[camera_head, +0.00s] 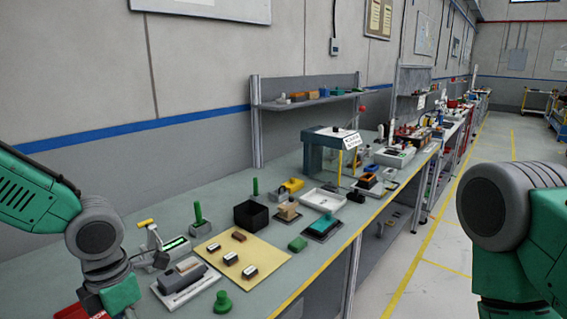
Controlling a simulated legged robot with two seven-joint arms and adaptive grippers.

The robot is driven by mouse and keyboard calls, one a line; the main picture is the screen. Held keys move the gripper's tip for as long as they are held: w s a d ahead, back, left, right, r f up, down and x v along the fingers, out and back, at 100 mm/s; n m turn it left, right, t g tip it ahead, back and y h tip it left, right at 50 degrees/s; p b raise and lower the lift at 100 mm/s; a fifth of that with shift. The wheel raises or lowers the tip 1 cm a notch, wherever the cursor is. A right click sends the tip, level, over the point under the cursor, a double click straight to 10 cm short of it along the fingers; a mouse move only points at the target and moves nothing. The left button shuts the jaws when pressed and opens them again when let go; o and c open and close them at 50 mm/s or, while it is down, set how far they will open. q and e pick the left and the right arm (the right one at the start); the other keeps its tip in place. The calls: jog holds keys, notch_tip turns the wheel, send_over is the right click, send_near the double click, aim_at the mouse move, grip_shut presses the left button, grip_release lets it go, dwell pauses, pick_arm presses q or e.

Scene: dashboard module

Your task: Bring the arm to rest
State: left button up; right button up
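My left arm (97,235), green and grey, comes in from the left and bends down over the near left end of the bench (262,262). Its lower green part (121,294) runs to the bottom edge of the picture, and its gripper does not show. My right arm (500,215) stands at the right, over the floor side of the bench. Its gripper is also out of view. I cannot see whether either hand holds anything.
A yellow board (250,275) with small blocks, a black box (252,215), a white tray (322,200) and a green knob-shaped piece (223,302) are on the bench. A shelf (310,100) is behind. The floor aisle (440,235) at right is clear.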

pick_arm(q)
jog(key=s+d+f+n+g+h, duration=0.1)
jog(key=s+d+f+n, duration=0.2)
jog(key=s+f+n, duration=0.6)
jog(key=s+d+f+n+g+h, duration=0.1)
jog(key=s+d+f+n+h, duration=0.15)
jog(key=f+n, duration=0.75)
jog(key=s+a+f+n+t+y, duration=0.15)
jog(key=s+a+n, duration=0.3)
jog(key=n, duration=0.65)
jog(key=s+a+f+n+t+y, duration=0.1)
jog(key=s+a+f+n+y, duration=0.3)
jog(key=n, duration=0.7)
notch_tip(320, 180, down, 11)
jog(key=s+n+h+b, duration=0.1)
jog(key=b, duration=1.1)
jog(key=shift+d+r+h, duration=0.15)
jog(key=shift+r+h, duration=0.05)
jog(key=shift+h, duration=0.2)
pick_arm(e)
notch_tip(320, 180, down, 12)
jog(key=shift+w+a+f, duration=0.2)
jog(key=shift+w+a, duration=0.15)
jog(key=shift+a, duration=0.1)
pick_arm(q)
jog(key=shift+d+r, duration=0.1)
jog(key=shift+d, duration=0.05)
pick_arm(e)
jog(key=shift+d, duration=0.15)
